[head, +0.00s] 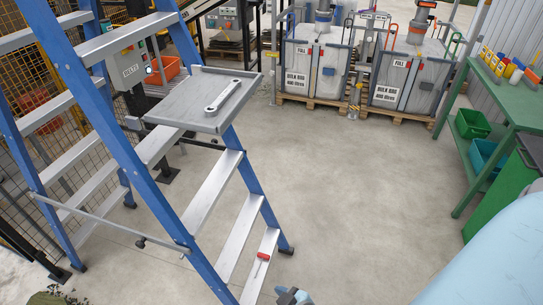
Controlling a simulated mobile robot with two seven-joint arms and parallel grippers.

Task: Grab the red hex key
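The red hex key (263,256) appears as a small red T-shaped piece on the lowest visible step of the blue ladder (168,185), near the step's right end. It is small in view, and its thin shaft is hard to make out.
A grey wrench (222,95) lies on the ladder's top tray (190,109). Bulk bags on pallets (315,65) stand at the back. A green bench (500,95) with bins stands at the right. The concrete floor right of the ladder is clear.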

